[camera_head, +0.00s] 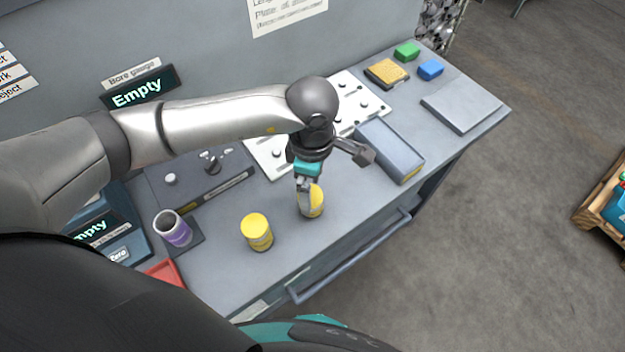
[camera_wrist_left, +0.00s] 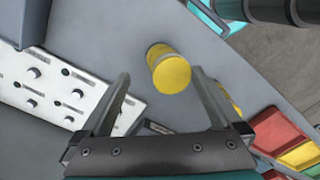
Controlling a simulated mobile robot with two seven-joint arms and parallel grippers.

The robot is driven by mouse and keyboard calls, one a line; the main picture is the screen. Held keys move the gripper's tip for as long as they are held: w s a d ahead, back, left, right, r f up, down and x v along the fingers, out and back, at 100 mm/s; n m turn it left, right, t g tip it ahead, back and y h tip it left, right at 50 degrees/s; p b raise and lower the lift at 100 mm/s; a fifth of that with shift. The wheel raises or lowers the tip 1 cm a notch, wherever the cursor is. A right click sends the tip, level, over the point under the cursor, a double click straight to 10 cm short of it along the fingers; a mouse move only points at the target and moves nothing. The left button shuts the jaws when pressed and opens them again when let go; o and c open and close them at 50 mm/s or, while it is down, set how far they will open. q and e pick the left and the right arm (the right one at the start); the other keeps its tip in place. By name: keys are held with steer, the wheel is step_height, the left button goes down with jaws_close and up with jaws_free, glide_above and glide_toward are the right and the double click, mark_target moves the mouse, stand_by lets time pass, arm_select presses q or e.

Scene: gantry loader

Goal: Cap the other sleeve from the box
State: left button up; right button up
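My left gripper (camera_head: 337,184) is open and points down over the bench. One yellow-topped cylinder (camera_head: 317,202) stands upright partly behind a finger. In the left wrist view this cylinder (camera_wrist_left: 170,73) shows between the open fingers of the gripper (camera_wrist_left: 161,76), with no grip on it. A second upright yellow-topped cylinder (camera_head: 257,232) stands to its left, mostly hidden by a finger in the wrist view. A purple sleeve (camera_head: 178,234) with an open top stands on a dark pad at the left. A long blue-grey box (camera_head: 408,165) lies right of the gripper; its contents cannot be told.
A white plate with pegs (camera_head: 264,150) lies behind the gripper. A dark fixture (camera_head: 160,195) stands behind the purple sleeve, and a red tray (camera_head: 165,273) is near the front left. Green (camera_head: 407,51) and blue (camera_head: 430,70) blocks are at the far right. The bench front is fairly clear.

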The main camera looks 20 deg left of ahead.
arm_select(q)
steer(key=shift+a+f, duration=0.1)
step_height(320, 180, up, 16)
steer(key=shift+f, duration=0.25)
stand_by(0.6)
